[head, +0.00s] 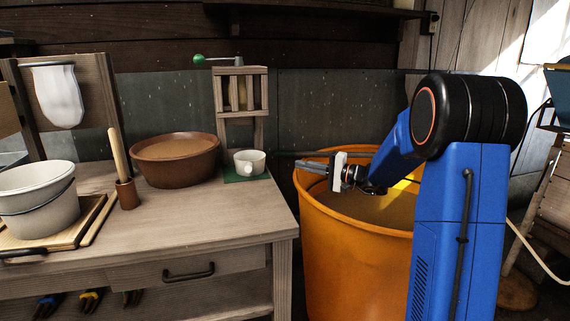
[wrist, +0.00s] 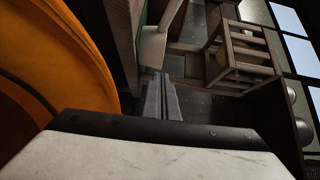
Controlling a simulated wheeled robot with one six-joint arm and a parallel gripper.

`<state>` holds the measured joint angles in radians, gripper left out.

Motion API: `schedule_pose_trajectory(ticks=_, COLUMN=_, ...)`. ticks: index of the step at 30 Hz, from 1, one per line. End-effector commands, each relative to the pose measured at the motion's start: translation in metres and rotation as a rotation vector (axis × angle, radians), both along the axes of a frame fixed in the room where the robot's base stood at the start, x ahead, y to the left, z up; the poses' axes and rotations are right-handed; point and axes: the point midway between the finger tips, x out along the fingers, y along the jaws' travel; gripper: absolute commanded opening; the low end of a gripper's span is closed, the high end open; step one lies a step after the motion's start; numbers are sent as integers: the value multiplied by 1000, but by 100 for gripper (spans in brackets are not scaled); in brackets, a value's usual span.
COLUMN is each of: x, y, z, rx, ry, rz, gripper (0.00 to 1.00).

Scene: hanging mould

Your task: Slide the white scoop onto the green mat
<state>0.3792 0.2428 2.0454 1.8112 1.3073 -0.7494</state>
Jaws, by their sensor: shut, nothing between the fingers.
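The white scoop (head: 249,160) is a small white cup with a short stub facing the front. It stands upright at the table's right end, and in the head view it appears to rest on the green mat (head: 232,178). The mat shows around its base. My gripper (head: 302,168) is shut and empty, pointing left above the orange barrel's rim, to the right of the scoop and apart from it. In the wrist view the closed fingers (wrist: 162,98) point towards a white surface, likely the scoop (wrist: 152,46), with a green strip of mat (wrist: 137,10) beside it.
A wooden stand (head: 241,100) with a green-knobbed crank rises behind the scoop. A brown bowl (head: 175,160) stands to its left. The orange barrel (head: 340,230) stands beside the table's right edge, under my gripper. A white bucket (head: 37,200) is far left.

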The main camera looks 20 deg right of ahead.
Motion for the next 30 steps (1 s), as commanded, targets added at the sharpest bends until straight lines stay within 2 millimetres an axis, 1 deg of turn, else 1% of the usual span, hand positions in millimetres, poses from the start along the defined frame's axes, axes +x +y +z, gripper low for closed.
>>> schedule_pose_trajectory(ticks=5, x=16, y=20, z=-1, rx=-1, ry=1, rz=5, gripper=0)
schedule_pose_trajectory(ticks=17, x=63, y=73, z=0, rx=-1, ry=1, rz=7, gripper=0)
schedule_pose_trajectory(ticks=21, x=61, y=93, z=0, rx=-2, ry=1, rz=7, gripper=0)
schedule_pose_trajectory(ticks=24, x=61, y=102, z=0, rx=-1, ry=1, rz=5, gripper=0)
schedule_pose_trajectory(ticks=30, x=60, y=111, z=0, rx=-1, ry=1, rz=4, gripper=0)
